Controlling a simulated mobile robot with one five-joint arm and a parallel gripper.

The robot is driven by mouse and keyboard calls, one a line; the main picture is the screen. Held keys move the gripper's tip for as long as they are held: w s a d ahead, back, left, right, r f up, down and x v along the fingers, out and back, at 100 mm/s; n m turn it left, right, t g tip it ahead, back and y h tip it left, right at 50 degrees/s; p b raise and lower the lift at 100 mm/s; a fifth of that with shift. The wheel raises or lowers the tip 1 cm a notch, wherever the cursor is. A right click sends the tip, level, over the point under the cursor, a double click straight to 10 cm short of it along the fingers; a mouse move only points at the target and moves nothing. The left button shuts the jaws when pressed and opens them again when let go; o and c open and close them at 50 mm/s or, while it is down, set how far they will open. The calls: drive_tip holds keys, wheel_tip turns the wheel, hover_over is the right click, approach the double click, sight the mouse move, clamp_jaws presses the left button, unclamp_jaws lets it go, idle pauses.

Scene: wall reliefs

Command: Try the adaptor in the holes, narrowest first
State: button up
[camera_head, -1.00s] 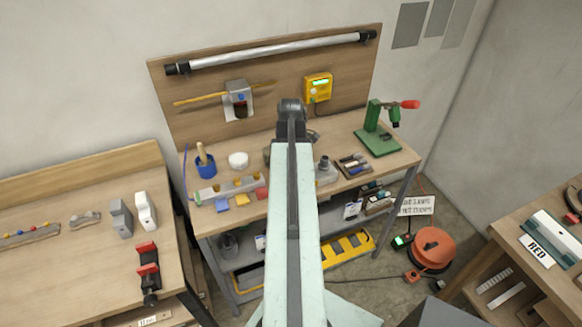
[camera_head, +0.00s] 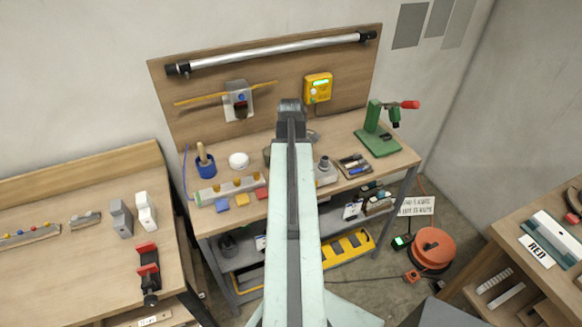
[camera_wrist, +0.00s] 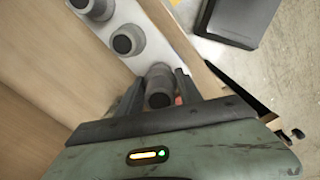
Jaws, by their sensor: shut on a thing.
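In the wrist view my gripper (camera_wrist: 160,82) is shut on a grey, round, stepped piece (camera_wrist: 159,98), which looks like the adaptor. Its lower end is hidden, so I cannot tell whether it is in a hole or above one. It is over or beside a pale strip (camera_wrist: 155,47). Two dark-topped round fittings stand on that strip, one near the middle (camera_wrist: 127,42) and one at the top edge (camera_wrist: 96,8). One grey round fitting (camera_head: 323,164) shows just right of the arm.
On the workbench (camera_head: 345,140) stand a green press (camera_head: 378,138), a small tool tray (camera_head: 354,166), a blue pot (camera_head: 205,165) and a notched grey bar (camera_head: 225,190) with coloured blocks before it. In the wrist view a dark box (camera_wrist: 238,18) lies beyond the bench edge.

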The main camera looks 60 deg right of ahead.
drive_tip(key=shift+f+b, duration=1.65)
drive_tip(key=o, duration=1.4)
drive_tip(key=shift+r, duration=0.1)
drive_tip(key=shift+o, duration=0.2)
drive_tip(key=shift+r, duration=0.1)
wheel_tip(320, 180, up, 8)
drive_tip(key=p, duration=0.8)
drive_tip(key=shift+f, duration=0.2)
